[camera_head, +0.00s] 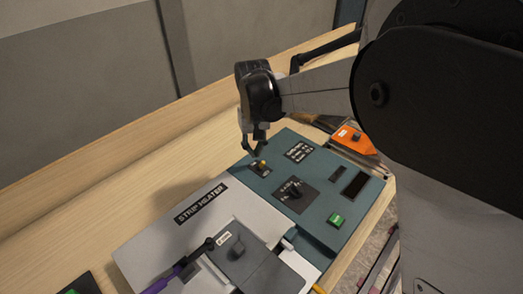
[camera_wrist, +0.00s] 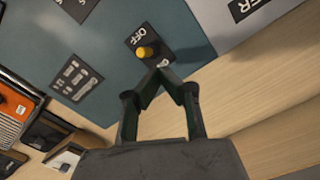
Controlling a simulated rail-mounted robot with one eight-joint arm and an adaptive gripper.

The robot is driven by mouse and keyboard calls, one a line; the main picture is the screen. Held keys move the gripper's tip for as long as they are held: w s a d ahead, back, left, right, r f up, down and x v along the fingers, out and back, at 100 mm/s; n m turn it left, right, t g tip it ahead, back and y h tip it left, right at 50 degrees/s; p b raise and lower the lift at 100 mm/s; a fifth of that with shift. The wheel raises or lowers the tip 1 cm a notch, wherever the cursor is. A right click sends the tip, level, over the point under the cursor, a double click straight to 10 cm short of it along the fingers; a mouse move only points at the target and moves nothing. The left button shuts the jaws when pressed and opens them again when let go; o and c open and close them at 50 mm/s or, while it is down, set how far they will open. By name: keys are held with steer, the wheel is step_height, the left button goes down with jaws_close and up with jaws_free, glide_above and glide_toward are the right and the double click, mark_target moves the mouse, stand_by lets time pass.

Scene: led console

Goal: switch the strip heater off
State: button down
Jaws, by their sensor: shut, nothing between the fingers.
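The strip heater unit is a pale grey panel with a black STRIP HEATER label (camera_head: 201,204) in the head view. Beside it is a teal console (camera_head: 318,222). A small switch with a yellow tip (camera_head: 262,163) sits on a dark plate near the console's far left corner. In the wrist view the yellow tip (camera_wrist: 145,52) stands by the word OFF; a second word is partly hidden by my fingertips. My gripper (camera_wrist: 165,73) is shut and empty, its tips close beside the switch. I cannot tell whether they touch it or which way the lever leans.
The console also carries a black rotary knob (camera_head: 293,190), a green button (camera_head: 336,220) and a dark display (camera_head: 355,184). An orange device (camera_head: 351,140) lies behind it. A purple-handled lever (camera_head: 170,278) is on the heater. Bare wooden bench (camera_head: 150,165) lies to the left.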

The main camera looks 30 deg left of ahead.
step_height(320, 180, up, 6)
steer(key=p, duration=0.2)
steer(key=shift+a, duration=0.3)
steer(key=shift+w+d+r, duration=0.1)
stand_by(0.5)
steer(key=w+d+r+m+t+y+b, duration=0.1)
steer(key=d+r, duration=0.2)
steer(key=d, duration=0.7)
steer(key=w+d+r+m+t+b, duration=0.1)
steer(key=w+d+r+m, duration=0.15)
steer(key=d, duration=0.75)
steer(key=d+r+m+t+y+b, duration=0.1)
steer(key=d+r, duration=0.3)
steer(key=d, duration=0.6)
steer(key=s+d+f+m+t, duration=0.1)
steer(key=s+d+f, duration=0.1)
steer(key=s+d, duration=0.3)
steer(key=s+d+f+m+t+h+b, duration=0.1)
steer(key=s+d, duration=0.4)
steer(key=d, duration=0.7)
steer(key=s+d+f+m+t+h+b, duration=0.1)
steer(key=s+d+f+m+t, duration=0.1)
steer(key=s+d, duration=0.3)
steer(key=d+f+m, duration=0.1)
steer(key=d, duration=0.2)
steer(key=shift+d+f, duration=0.15)
steer(key=shift+d, duration=0.2)
